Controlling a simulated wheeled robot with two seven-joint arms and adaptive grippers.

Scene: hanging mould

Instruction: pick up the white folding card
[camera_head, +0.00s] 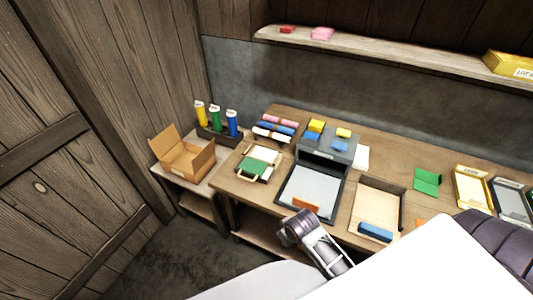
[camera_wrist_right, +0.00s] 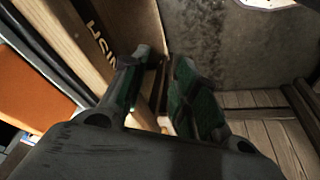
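A small white flat piece (camera_head: 362,157), which may be the white folding card, lies on the table to the right of the grey box with coloured blocks. Whether it is folded cannot be told. My right gripper (camera_head: 298,229) shows at the table's front edge, in front of the dark-framed tray and well short of the white piece; its fingers are not clear there. In the right wrist view the right gripper (camera_wrist_right: 160,78) has its two dark fingers apart, with a wooden edge beyond them and no white card visible. My left gripper is not seen.
The table holds a dark-framed tray (camera_head: 310,190), a wooden tray (camera_head: 364,204) with a blue block (camera_head: 375,231), a green folded card (camera_head: 428,181) and a green-and-white item (camera_head: 259,163). A cardboard box (camera_head: 187,158) stands left. A shelf (camera_head: 400,57) runs above.

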